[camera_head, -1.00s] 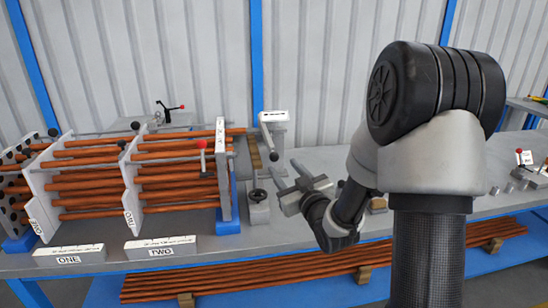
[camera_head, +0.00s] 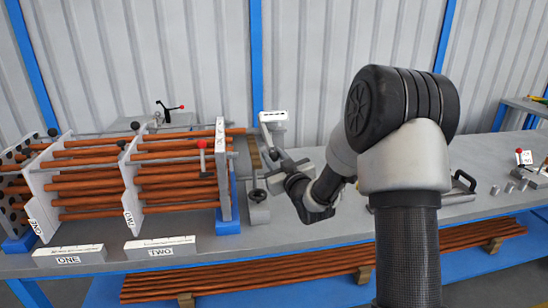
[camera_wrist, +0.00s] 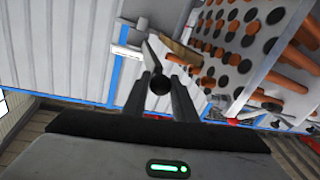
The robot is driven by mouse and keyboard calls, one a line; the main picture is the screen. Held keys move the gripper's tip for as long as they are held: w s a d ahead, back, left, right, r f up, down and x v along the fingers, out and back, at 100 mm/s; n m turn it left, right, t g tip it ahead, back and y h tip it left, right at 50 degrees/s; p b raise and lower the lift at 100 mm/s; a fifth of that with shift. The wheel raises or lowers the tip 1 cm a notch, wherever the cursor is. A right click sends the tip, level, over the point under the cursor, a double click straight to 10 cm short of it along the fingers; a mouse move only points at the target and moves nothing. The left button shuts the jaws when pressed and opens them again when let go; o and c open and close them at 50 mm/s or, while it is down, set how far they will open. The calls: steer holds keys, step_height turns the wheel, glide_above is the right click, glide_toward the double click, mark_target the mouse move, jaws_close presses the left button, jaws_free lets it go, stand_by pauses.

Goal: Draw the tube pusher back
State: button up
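The tube bundle (camera_head: 180,180) stands at left, its right end at an upright plate. Beside that end is a grey fixture with a white head (camera_head: 273,116) and a black knob (camera_head: 258,195); I take this fixture to be the tube pusher. My gripper (camera_head: 268,163) is at this fixture, with its fingertips partly hidden in the head view. In the wrist view my two dark fingers (camera_wrist: 163,82) are apart, one on each side of a black ball knob (camera_wrist: 160,85) on a grey lever. I cannot make out firm contact.
A red-knobbed lever (camera_head: 202,150) stands before the bundle. Copper tubes (camera_head: 330,272) lie on the lower shelf. A black handle (camera_head: 463,182) and small parts are at right.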

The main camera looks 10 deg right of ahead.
jaws_close()
steer(key=shift+d+f, duration=0.1)
steer(key=shift+d, duration=0.25)
steer(key=d+b, duration=0.2)
steer(key=d, duration=0.4)
steer(key=shift+d, duration=0.25)
steer(key=o, duration=0.7)
jaws_free()
steer(key=shift+d, duration=0.1)
steer(key=shift+c, duration=0.2)
steer(key=s+d, duration=0.3)
steer(key=s, duration=1.4)
